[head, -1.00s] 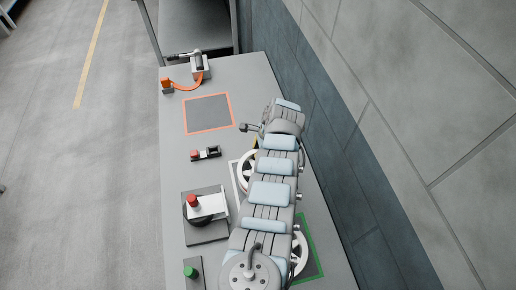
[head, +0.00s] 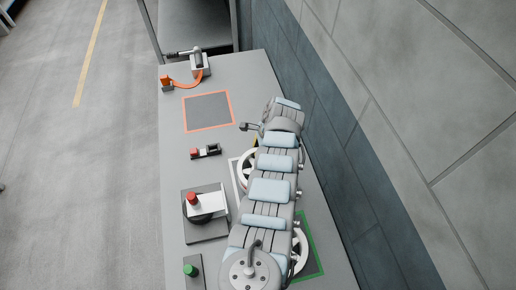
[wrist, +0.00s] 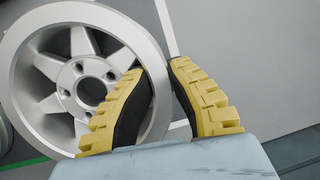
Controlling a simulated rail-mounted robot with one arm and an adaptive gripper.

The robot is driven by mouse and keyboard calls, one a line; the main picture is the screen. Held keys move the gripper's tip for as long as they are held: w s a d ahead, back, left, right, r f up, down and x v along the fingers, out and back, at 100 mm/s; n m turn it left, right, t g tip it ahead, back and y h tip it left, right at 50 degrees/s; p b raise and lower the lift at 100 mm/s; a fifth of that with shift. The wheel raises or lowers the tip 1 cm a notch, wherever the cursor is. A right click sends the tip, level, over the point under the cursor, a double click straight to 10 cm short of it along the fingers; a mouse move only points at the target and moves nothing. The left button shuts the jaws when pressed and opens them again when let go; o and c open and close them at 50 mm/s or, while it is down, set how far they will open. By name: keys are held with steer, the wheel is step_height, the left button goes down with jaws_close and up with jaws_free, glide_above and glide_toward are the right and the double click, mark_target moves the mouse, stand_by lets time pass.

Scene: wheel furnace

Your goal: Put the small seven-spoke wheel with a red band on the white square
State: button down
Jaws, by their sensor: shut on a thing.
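A pale wheel (wrist: 25,52) with several spokes fills the left of the wrist view. No red band shows on its visible side. My gripper (wrist: 160,68) is shut on its rim, one yellow finger inside the rim and one outside. In the head view this wheel (head: 244,167) shows partly behind my arm, within or over the white square (head: 234,179). A white line (wrist: 164,22) also passes beside the wheel in the wrist view. Whether the wheel touches the surface cannot be told. My arm hides most of the square and the gripper in the head view.
Another pale wheel (head: 302,248) lies at the green square (head: 318,256), partly behind my arm. An orange-outlined square (head: 208,111) is empty. A red-button device (head: 205,208), a small switch (head: 205,151) and a green button (head: 190,270) stand along the left. A wall (head: 350,150) borders the right.

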steer(key=shift+s+f+b, duration=0.1)
steer(key=shift+f+b, duration=0.2)
steer(key=shift+f, duration=0.45)
steer(key=c, duration=0.9)
jaws_free()
steer(key=shift+r, duration=0.1)
steer(key=o, duration=0.6)
steer(key=shift+c, duration=0.2)
steer(key=shift+r, duration=0.1)
